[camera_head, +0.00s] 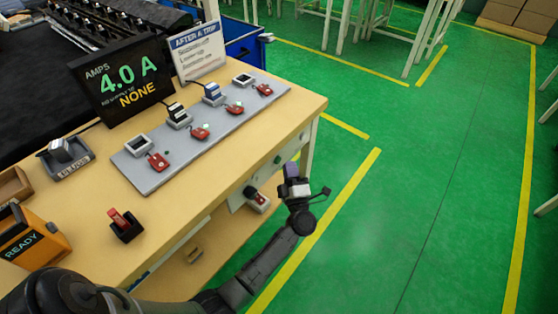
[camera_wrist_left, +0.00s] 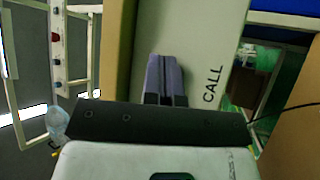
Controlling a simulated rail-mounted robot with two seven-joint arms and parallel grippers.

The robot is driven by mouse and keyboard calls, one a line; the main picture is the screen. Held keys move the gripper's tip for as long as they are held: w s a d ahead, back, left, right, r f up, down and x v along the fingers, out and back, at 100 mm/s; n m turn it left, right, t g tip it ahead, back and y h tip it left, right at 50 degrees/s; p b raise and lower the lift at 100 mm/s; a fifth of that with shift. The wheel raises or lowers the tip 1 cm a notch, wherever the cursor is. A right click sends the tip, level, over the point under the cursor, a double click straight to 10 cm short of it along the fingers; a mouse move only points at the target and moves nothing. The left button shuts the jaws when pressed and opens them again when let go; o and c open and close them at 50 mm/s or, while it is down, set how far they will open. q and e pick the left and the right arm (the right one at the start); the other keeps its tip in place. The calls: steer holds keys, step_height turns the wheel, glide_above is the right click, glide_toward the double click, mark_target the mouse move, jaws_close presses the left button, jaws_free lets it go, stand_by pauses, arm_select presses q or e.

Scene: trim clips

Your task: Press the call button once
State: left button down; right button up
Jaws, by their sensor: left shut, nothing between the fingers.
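A pale panel (camera_head: 237,203) is fixed to the front side of the workbench, below the top edge. A small dark green round spot (camera_head: 278,160) shows on it; I cannot tell if this is the call button. In the left wrist view the word CALL (camera_wrist_left: 213,86) is printed on the pale panel, right of my fingers. My left gripper (camera_head: 291,170) is in front of the panel, over the floor side, with its purple-grey fingers (camera_wrist_left: 165,80) together and empty. The fingers cover the panel beside the word, and no button shows there. I cannot tell whether they touch the panel.
A switch block (camera_head: 257,200) sits low on the front panel, left of my gripper. The bench top (camera_head: 215,170) carries a grey strip (camera_head: 185,150) with breakers and red tags, a black display (camera_head: 122,80) and an orange READY box (camera_head: 35,240).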

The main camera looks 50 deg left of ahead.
arm_select(q)
steer(key=shift+d, duration=0.1)
steer(key=shift+w+d, duration=0.2)
steer(key=shift+d, duration=1)
steer(key=shift+w+d, duration=0.15)
steer(key=shift+d, duration=1.05)
